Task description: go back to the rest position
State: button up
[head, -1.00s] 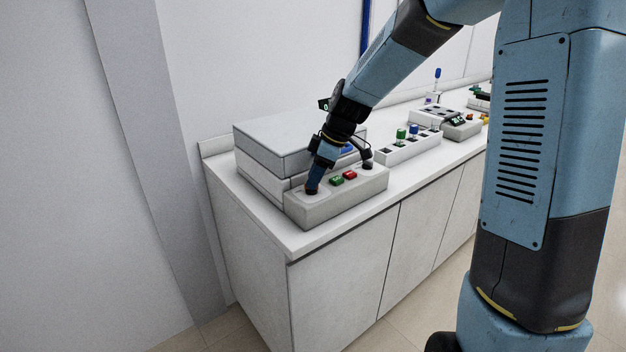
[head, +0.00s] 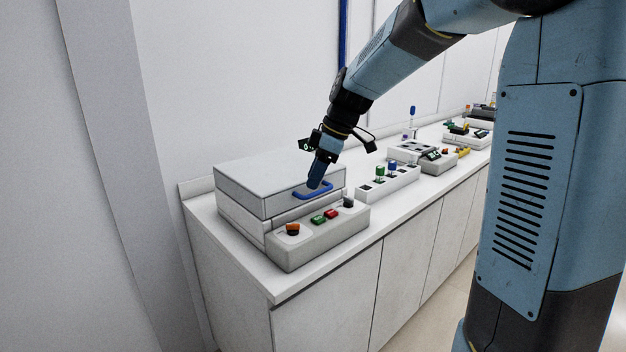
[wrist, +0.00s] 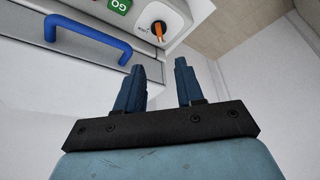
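My gripper (head: 318,172) is raised in front of the grey box-shaped device (head: 275,187) with a blue handle (head: 318,190), and its fingers overlap the handle's edge in the head view. In the wrist view my gripper (wrist: 160,85) shows two blue fingers with a clear gap between them and nothing held. The blue handle (wrist: 88,38) lies to the left of the fingers there, apart from them. An orange knob (wrist: 159,29) is just beyond the fingertips, also apart.
The control panel (head: 310,245) carries the orange knob (head: 292,229), green and red buttons and a black knob (head: 348,202). A white rack (head: 388,184) with green and blue caps stands to the right on the white bench. Other devices stand farther back.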

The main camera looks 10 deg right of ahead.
jog(key=s+d+r+m+t+h, duration=0.1)
jog(key=s+d+m, duration=0.3)
jog(key=s, duration=0.4)
jog(key=s+d+r+m+t+h, duration=0.1)
jog(key=s+d+m, duration=0.3)
jog(key=s, duration=0.5)
jog(key=s+d+r+m+t+h, duration=0.1)
jog(key=s+d+m+t+h, duration=0.1)
jog(key=s+d+m, duration=0.3)
jog(key=s+m, duration=0.3)
jog(key=shift+s+t, duration=0.4)
